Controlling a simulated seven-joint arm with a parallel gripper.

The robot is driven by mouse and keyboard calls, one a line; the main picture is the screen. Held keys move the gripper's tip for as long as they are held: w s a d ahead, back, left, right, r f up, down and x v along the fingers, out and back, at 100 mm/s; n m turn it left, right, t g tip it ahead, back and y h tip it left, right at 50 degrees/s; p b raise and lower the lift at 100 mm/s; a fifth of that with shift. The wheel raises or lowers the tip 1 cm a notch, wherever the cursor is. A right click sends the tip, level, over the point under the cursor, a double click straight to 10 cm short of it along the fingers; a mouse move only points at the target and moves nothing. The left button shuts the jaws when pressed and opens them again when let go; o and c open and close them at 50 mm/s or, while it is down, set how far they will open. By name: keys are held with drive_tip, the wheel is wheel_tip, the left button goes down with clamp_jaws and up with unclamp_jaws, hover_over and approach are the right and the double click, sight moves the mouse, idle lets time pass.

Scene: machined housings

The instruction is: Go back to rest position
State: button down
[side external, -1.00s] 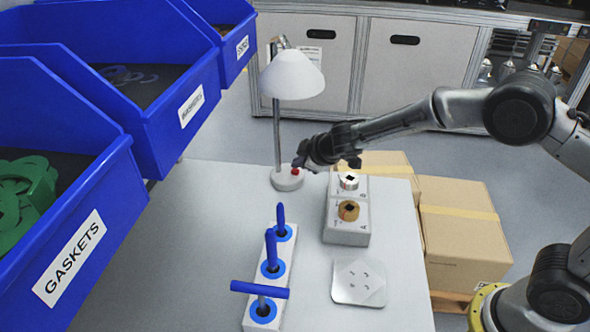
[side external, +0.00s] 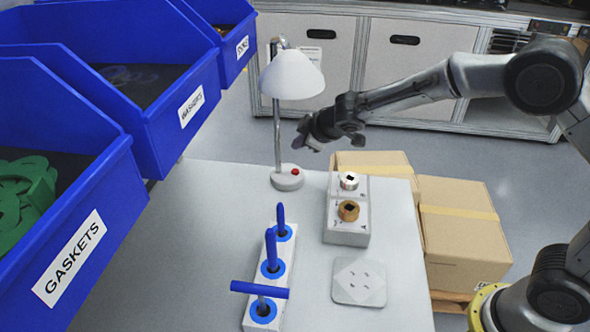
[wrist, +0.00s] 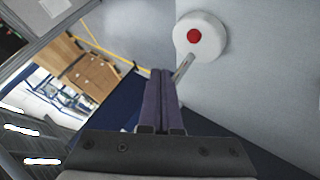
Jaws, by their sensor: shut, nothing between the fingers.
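My gripper (side external: 306,137) is in the air above the far part of the white table, just right of the lamp's post. In the wrist view its two fingers (wrist: 162,75) lie together, shut with nothing between them. The lamp (side external: 291,76) has a white shade and a round base (side external: 287,179) with a red button (side external: 295,171). In the wrist view the base (wrist: 200,48) and red button (wrist: 194,36) are beyond the fingertips, apart from them.
A grey block (side external: 346,235) holds a silver and a brass fitting. Blue-handled tools stand in a white rack (side external: 257,312). A square plate (side external: 359,282) lies nearby. Blue bins (side external: 109,228) line the left. Cardboard boxes (side external: 462,250) stand right of the table (side external: 205,235).

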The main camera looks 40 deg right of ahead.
drive_tip(key=d+r+m+t, duration=0.1)
drive_tip(key=d+r+t, duration=0.15)
drive_tip(key=r, duration=0.85)
drive_tip(key=s+d+r+m+h, duration=0.1)
drive_tip(key=s+d+r+m, duration=0.15)
drive_tip(key=s+r, duration=0.3)
drive_tip(key=s+d+r+m+h, duration=0.1)
drive_tip(key=s+d+r+m, duration=0.1)
drive_tip(key=s+d+r, duration=0.35)
drive_tip(key=s+f+m+g, duration=0.2)
drive_tip(key=s+f, duration=0.1)
drive_tip(key=s, duration=1.4)
drive_tip(key=s+a+f+g+y, duration=0.2)
drive_tip(key=s+a+f+g, duration=0.1)
drive_tip(key=s+f, duration=0.6)
drive_tip(key=s+m+g, duration=0.1)
drive_tip(key=s, duration=0.1)
drive_tip(key=shift+s, duration=0.3)
